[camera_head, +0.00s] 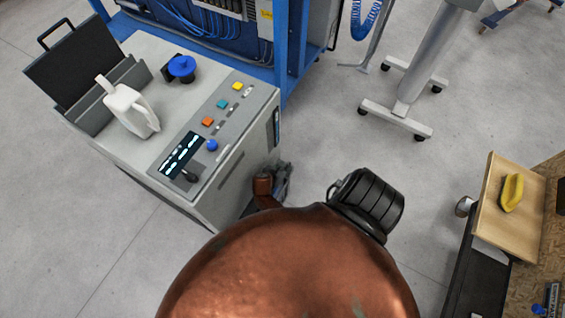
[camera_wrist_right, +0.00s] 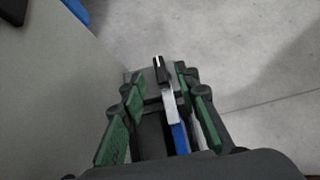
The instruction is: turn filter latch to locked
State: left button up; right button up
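In the right wrist view a narrow lever, which looks like the filter latch (camera_wrist_right: 172,108), has a black tip, a pale shaft and a blue lower part. It lies between the green-padded fingers of my right gripper (camera_wrist_right: 168,100). The fingers are apart on either side of the lever, with a gap on the left; whether the right finger touches it I cannot tell. In the head view my right gripper (camera_head: 282,182) is beside the right side of the grey cabinet (camera_head: 232,185), partly hidden by my copper-coloured arm. The latch cannot be made out there. My left gripper is not in view.
The cabinet top carries a white jug (camera_head: 132,108), a blue round knob (camera_head: 182,67) and a panel with coloured buttons. A blue frame (camera_head: 290,50) stands behind. A wheeled stand (camera_head: 400,115) and a wooden board (camera_head: 505,220) are to the right. Floor between them is clear.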

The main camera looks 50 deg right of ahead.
jog(key=shift+v, duration=1.2)
jog(key=shift+f, duration=0.1)
